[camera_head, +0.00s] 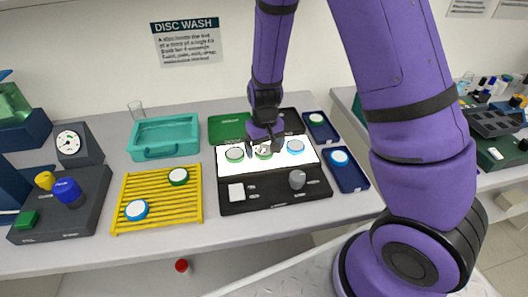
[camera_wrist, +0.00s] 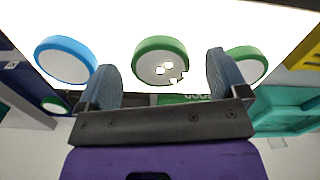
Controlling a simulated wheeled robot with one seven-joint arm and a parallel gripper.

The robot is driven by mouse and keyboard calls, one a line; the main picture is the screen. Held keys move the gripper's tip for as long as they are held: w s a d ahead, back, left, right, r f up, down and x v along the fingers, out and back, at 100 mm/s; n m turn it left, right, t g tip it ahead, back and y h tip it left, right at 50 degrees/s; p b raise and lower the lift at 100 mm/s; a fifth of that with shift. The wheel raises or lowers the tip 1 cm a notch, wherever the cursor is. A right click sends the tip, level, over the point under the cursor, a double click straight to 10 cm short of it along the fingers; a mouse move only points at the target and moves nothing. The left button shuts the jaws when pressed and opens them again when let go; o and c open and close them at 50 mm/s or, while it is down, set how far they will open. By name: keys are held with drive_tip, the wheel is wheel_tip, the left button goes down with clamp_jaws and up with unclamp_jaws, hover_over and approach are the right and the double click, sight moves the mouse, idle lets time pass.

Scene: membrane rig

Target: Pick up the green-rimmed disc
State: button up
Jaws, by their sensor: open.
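A lit white panel (camera_head: 222,163) holds two green-rimmed discs and one blue-rimmed disc (camera_head: 295,146). The middle green-rimmed disc (camera_head: 264,153) is partly covered by my gripper (camera_head: 264,147), which hangs over the panel. In the wrist view that disc (camera_wrist: 160,48) shows between my two open fingers (camera_wrist: 163,75), with dark-edged bright spots or holes in its face. The other green-rimmed disc (camera_head: 234,154) lies to the left; it shows at the right in the wrist view (camera_wrist: 250,62), partly behind a finger. The blue-rimmed disc is at left there (camera_wrist: 65,58). Nothing is visibly held.
A yellow rack (camera_head: 158,200) holds a green-rimmed disc (camera_head: 178,176) and a blue-rimmed disc (camera_head: 137,210). A teal tray (camera_head: 165,150) stands behind it. Navy trays (camera_head: 352,182) at right hold discs. A grey knob (camera_head: 297,179) rises from the panel's dark housing.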

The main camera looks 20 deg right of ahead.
drive_tip(key=shift+f, duration=0.45)
drive_tip(key=c, duration=1)
drive_tip(key=shift+r, duration=0.2)
